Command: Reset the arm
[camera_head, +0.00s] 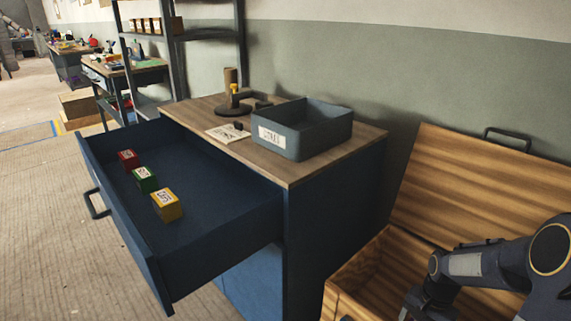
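My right arm comes in from the lower right, over the open wooden chest. Its dark gripper (425,305) is at the bottom edge of the picture, in front of the chest's inside. The fingertips are cut off or too dark to make out, so I cannot tell if it is open or shut. My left arm and gripper are not in view.
A blue cabinet's drawer (225,195) is pulled out, holding red (128,160), green (145,180) and yellow (167,205) boxes. A grey labelled bin (325,132) stands on the cabinet top. The wooden chest (350,280) has its lid (480,190) raised.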

